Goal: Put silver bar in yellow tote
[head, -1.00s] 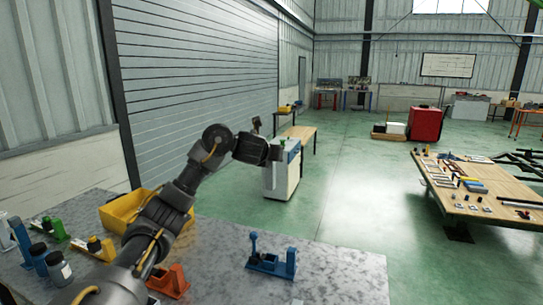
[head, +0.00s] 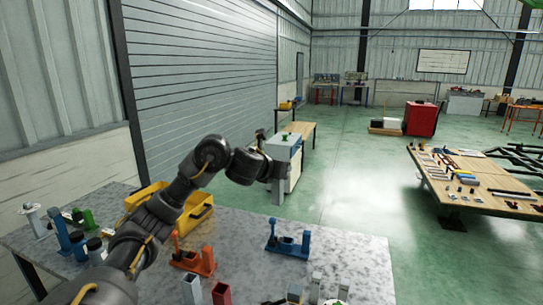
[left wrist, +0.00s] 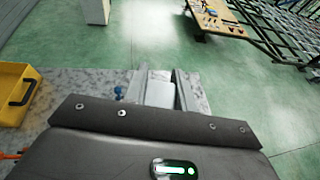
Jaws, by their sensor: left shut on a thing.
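My left arm reaches out over the grey speckled table, and its gripper (head: 278,172) is in the air past the table's far side in the head view. In the left wrist view the left gripper (left wrist: 161,88) is shut on a pale silver bar (left wrist: 160,94) between its two fingers. The bar is hard to make out in the head view. The yellow tote (head: 200,212) stands on the table, partly hidden behind my forearm. It also shows at the left edge of the left wrist view (left wrist: 38,84), apart from the gripper. My right gripper is not in view.
An orange fixture (head: 195,262) and a blue fixture (head: 288,242) stand on the table (head: 350,262). Blue and dark bottles are at the left. A red block (head: 221,294) is at the front. A white cabinet (head: 287,160) stands on the floor beyond the gripper.

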